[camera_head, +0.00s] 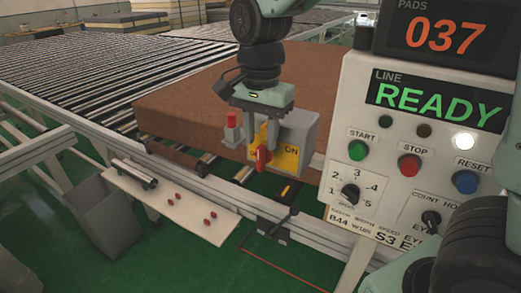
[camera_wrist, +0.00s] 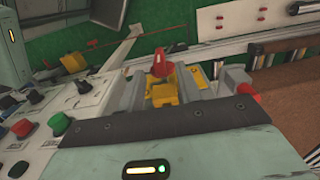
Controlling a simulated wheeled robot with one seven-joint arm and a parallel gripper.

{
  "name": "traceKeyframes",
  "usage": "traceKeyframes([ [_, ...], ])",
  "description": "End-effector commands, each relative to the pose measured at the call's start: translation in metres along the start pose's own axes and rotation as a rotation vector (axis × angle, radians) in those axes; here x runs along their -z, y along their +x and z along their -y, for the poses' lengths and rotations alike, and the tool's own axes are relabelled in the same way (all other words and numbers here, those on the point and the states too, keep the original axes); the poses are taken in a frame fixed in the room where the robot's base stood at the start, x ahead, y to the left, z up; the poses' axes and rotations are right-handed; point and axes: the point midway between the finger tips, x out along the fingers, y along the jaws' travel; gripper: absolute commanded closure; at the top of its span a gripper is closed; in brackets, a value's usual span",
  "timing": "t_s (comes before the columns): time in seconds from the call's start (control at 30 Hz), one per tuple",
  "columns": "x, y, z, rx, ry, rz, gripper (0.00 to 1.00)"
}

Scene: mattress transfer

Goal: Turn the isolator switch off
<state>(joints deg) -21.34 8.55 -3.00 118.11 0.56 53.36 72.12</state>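The isolator switch is a grey box (camera_head: 301,128) with a yellow plate (camera_head: 289,158) marked ON and a red handle (camera_head: 263,158). In the wrist view the red handle (camera_wrist: 163,64) stands up beyond the yellow plate (camera_wrist: 165,92). My gripper (camera_head: 261,143) points down in front of the box, its two fingers apart. In the wrist view my gripper (camera_wrist: 165,76) has a finger on each side of the handle's line, with a gap between. I cannot tell whether a finger touches the handle. The fingers partly hide the plate.
A control panel (camera_head: 341,122) with READY display, coloured buttons and knobs stands close on the right. A brown mattress slab (camera_head: 180,100) lies on the roller conveyor (camera_head: 90,65) behind. A red-topped post (camera_head: 232,128) is just left of the switch. A pale shelf (camera_head: 165,203) is lower left.

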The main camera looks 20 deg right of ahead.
Motion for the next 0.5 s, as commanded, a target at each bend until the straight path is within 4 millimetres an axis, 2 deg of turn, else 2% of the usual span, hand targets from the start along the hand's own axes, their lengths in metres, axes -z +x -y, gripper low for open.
traceKeyframes([
  [0.03, 0.0, 0.01, -0.001, -0.006, 0.0, 0.002, 0.65],
  [0.2, 0.0, 0.034, 0.0, -0.003, -0.001, 0.001, 0.65],
  [0.33, 0.0, 0.044, -0.001, -0.002, -0.001, 0.001, 0.65],
  [0.5, 0.0, 0.047, 0.0, 0.001, -0.001, 0.0, 0.65],
])
